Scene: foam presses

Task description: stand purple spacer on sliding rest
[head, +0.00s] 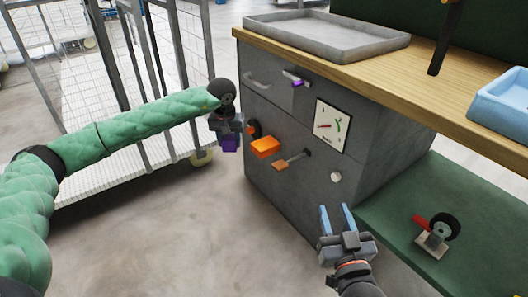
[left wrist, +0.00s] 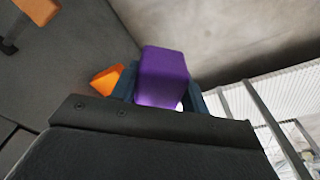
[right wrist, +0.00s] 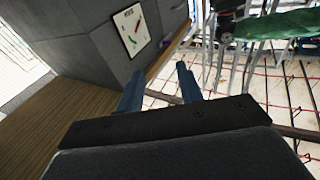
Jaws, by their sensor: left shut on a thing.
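The purple spacer (head: 230,145) is a small block held in my left gripper (head: 229,132), in the air just left of the grey cabinet front. The left wrist view shows the spacer (left wrist: 162,72) between the dark blue fingers. Right of it, an orange block (head: 265,147) sticks out of the cabinet front, apart from the spacer; it shows partly behind a finger in the left wrist view (left wrist: 106,80). I cannot tell for sure which part is the sliding rest. My right gripper (head: 337,210) is open and empty before the cabinet's lower right.
The grey cabinet (head: 268,205) also bears an orange-brown lever (head: 290,161), a dial panel (head: 331,125), a white knob (head: 336,177) and a purple-tipped handle (head: 295,80). A grey tray (head: 325,41) and blue bin (head: 504,100) sit on top. A wire cart (head: 110,130) stands left.

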